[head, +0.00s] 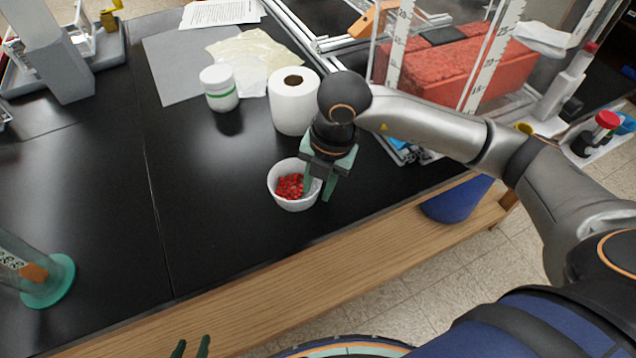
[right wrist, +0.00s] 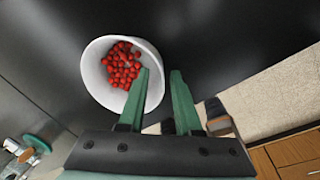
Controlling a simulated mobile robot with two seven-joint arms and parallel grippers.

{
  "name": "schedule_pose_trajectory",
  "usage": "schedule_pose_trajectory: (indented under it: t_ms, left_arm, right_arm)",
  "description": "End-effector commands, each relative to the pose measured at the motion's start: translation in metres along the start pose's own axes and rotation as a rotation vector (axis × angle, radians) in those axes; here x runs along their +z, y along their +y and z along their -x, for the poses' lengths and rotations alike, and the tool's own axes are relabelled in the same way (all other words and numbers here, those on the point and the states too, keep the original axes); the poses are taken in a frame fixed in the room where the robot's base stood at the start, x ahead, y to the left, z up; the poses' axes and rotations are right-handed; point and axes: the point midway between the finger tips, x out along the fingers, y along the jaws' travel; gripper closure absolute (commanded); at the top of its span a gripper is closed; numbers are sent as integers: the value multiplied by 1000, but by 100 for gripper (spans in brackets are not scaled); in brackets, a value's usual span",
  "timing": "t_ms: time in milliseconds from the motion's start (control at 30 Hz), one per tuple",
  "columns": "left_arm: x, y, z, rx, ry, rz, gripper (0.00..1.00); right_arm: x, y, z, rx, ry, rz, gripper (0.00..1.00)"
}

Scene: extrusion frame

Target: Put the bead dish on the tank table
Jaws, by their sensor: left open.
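The bead dish (head: 284,200), a white bowl with red beads, stands upright on the black tabletop near its front edge. It also shows in the right wrist view (right wrist: 96,77). My right gripper (head: 319,190) is at the dish's right side, fingers pointing down. In the right wrist view its fingers (right wrist: 160,85) are apart, one over the dish's inside and one outside the rim; I cannot tell if they touch it. My left gripper (head: 190,347) shows only its fingertips at the bottom edge, open. A clear-walled tank (head: 480,60) with scale strips and a red block stands at upper right.
A paper roll (head: 293,108) and a white jar (head: 219,96) stand behind the dish. A teal-based cylinder (head: 50,285) is at the left. Papers (head: 222,12) lie at the back. The black tabletop (head: 200,210) left of the dish is clear. A blue bin (head: 455,200) is below.

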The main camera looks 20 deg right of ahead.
Motion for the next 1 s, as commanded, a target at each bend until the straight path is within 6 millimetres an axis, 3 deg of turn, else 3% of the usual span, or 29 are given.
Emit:
schedule_pose_trajectory:
  t_ms: [167, 400, 600, 1000]
  left_arm:
    - [0, 0, 0, 0, 1, 0, 50]
    - [1, 0, -1, 0, 0, 0, 50]
    - [2, 0, -1, 0, 0, 0, 50]
    - [2, 0, -1, 0, -1, 0, 50]
  right_arm:
    - [0, 1, 28, 5, -3, 2, 67]
    - [1, 1, 81, 5, -4, 1, 67]
    - [0, 1, 111, 3, -1, 1, 67]
    - [0, 0, 121, 0, 1, 0, 67]
